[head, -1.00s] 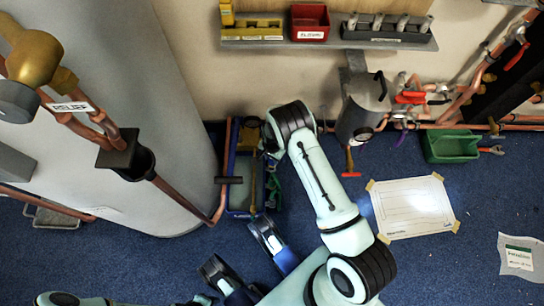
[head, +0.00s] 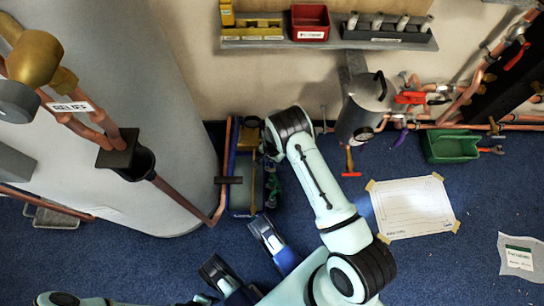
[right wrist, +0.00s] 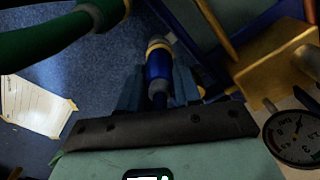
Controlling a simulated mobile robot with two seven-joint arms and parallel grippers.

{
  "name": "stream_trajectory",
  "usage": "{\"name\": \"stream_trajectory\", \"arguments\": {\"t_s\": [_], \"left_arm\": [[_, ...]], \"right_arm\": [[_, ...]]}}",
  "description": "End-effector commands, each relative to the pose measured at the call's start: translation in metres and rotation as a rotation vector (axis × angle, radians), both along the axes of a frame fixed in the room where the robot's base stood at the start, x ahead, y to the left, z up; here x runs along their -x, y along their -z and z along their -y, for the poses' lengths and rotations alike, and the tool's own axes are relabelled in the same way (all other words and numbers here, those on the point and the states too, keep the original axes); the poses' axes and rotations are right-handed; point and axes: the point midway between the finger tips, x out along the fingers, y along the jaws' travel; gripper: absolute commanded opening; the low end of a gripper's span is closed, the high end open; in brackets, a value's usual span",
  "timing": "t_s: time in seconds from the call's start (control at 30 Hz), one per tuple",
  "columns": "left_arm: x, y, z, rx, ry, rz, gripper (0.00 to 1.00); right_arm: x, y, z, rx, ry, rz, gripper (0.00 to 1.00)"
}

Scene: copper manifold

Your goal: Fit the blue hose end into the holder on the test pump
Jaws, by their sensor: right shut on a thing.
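The test pump (head: 240,212) is a blue-edged box on the floor beside the big grey cylinder, partly under my right arm in the head view. Its blue frame and a yellow-brass block (right wrist: 268,68) show close up in the right wrist view. My right gripper (right wrist: 158,82) is shut on the blue hose end (right wrist: 158,64), which has a brass-coloured collar and points away from the palm. The hose end is beside the pump frame and looks apart from it. I cannot make out the holder clearly.
A dark green hose (right wrist: 45,40) crosses the upper left of the right wrist view. A round gauge (right wrist: 295,137) is close at right. A grey canister (head: 365,112) and copper pipes stand along the wall. Blue floor is clear around the taped paper sheet (head: 413,208).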

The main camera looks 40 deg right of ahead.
Motion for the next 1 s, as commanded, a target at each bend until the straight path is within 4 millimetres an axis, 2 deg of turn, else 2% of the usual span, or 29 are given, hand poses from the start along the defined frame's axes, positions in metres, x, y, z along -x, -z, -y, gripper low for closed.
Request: {"name": "stream_trajectory", "arguments": {"t_s": [0.37, 1.0], "left_arm": [[0.000, 0.000, 0.000, 0.000, 0.000, 0.000, 0.45], [0.000, 0.000, 0.000, 0.000, 0.000, 0.000, 0.45]], "right_arm": [[0.000, 0.001, 0.000, 0.000, 0.000, 0.000, 0.00], [0.000, 0.013, 0.000, 0.000, 0.000, 0.000, 0.00]]}}
